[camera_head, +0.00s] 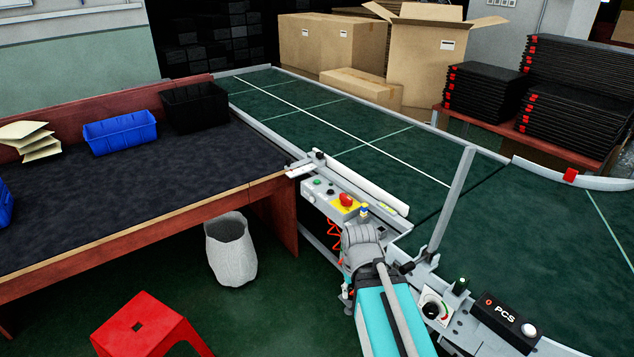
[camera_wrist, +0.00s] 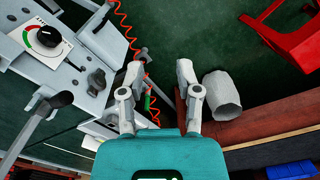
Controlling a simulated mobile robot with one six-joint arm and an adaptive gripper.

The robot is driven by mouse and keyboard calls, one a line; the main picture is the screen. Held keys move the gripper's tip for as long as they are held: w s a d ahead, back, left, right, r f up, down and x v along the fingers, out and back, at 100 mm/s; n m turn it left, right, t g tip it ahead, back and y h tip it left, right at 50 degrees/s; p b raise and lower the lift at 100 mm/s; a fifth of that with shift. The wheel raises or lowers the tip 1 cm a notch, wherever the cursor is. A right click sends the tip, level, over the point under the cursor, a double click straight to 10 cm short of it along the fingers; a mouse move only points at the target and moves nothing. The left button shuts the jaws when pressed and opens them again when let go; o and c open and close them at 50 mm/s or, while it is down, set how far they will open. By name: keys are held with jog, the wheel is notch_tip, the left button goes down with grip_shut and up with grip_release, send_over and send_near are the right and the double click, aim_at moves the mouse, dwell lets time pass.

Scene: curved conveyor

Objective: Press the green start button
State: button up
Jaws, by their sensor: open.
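A small green button (camera_head: 317,182) shows on the grey control box (camera_head: 325,205) at the conveyor's near edge, beside a dark button (camera_head: 331,191) and a red knob (camera_head: 346,200) on a yellow plate. My gripper (camera_wrist: 158,70) is open and empty in the wrist view, its two fingers apart above the green floor. In the head view my arm reaches up from the bottom to just right of and below the control box, and hides most of the gripper. The green button cannot be made out in the wrist view.
A coiled red cable (camera_wrist: 130,45) hangs close to my left finger. A dial panel (camera_head: 432,308) and a black PCS box (camera_head: 505,318) stand right of my arm. A grey bin (camera_head: 230,250), red stool (camera_head: 150,325) and dark-topped table (camera_head: 130,195) lie left. An upright post (camera_head: 453,200) rises nearby.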

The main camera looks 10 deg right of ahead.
grip_shut()
jog(key=shift+d, duration=0.1)
dwell(1.0)
